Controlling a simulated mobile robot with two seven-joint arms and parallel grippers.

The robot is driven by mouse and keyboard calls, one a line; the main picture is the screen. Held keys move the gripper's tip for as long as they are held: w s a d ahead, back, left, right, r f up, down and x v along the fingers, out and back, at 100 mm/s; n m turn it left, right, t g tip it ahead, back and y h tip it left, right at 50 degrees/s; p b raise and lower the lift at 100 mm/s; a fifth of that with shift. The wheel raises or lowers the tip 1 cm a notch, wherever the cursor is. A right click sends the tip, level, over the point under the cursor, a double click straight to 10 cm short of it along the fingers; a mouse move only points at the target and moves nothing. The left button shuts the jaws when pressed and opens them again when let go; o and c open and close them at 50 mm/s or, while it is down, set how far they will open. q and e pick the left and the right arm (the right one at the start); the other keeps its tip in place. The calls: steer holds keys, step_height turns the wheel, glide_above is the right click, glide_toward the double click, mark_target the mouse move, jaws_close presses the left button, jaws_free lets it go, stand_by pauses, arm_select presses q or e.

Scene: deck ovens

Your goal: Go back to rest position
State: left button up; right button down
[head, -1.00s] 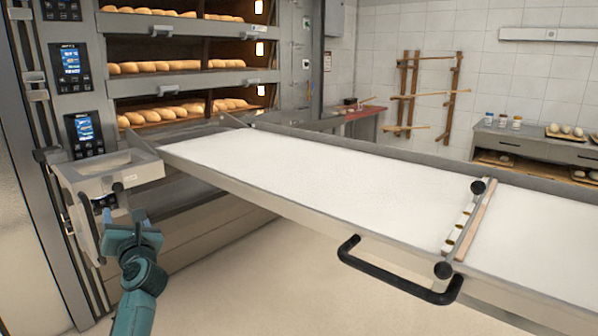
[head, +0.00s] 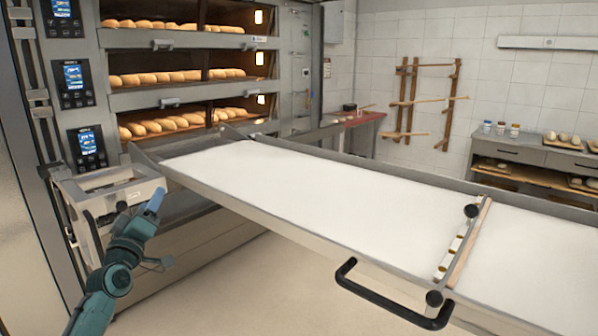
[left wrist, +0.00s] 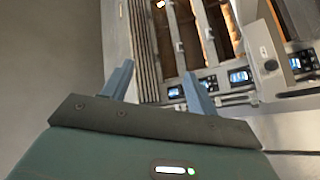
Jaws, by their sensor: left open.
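My left gripper (head: 155,203) is in the lower left of the head view, in front of the grey box-like fitting (head: 110,192) at the oven's side. In the left wrist view its two blue fingers (left wrist: 160,85) stand apart with nothing between them. The gripper is open and empty, clear of the loader's white belt (head: 290,190). My right gripper is not in view.
A deck oven with loaves (head: 165,124) on several decks stands behind. The long loader, with a black handle (head: 395,300), extends from the oven to the right. A wooden wall rack (head: 402,105) and a counter (head: 535,157) are at the back right. Floor is clear below the loader.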

arm_select(q)
step_height(320, 180, down, 7)
steer(key=a+m+g+y, duration=0.2)
steer(key=m+g, duration=0.2)
steer(key=m, duration=0.7)
steer(key=s+d+f+m+g+h, duration=0.1)
steer(key=s+d+f, duration=0.2)
steer(key=f, duration=0.3)
steer(key=s+d+f+g+h, duration=0.1)
steer(key=s+d+f, duration=0.25)
steer(key=f, duration=0.25)
steer(key=s+d+f+g+h, duration=0.2)
steer(key=s+d+f, duration=0.5)
steer(key=s+f, duration=0.45)
steer(key=s+d+f+g, duration=0.1)
steer(key=s+d, duration=0.1)
steer(key=s, duration=0.5)
steer(key=s+d+f+g+h, duration=0.1)
steer(key=s+d, duration=0.2)
steer(key=s, duration=0.4)
steer(key=s+d+f+g, duration=0.1)
steer(key=s+d, duration=0.1)
steer(key=s, duration=0.4)
steer(key=shift+s+d+n, duration=0.3)
steer(key=shift+s, duration=0.1)
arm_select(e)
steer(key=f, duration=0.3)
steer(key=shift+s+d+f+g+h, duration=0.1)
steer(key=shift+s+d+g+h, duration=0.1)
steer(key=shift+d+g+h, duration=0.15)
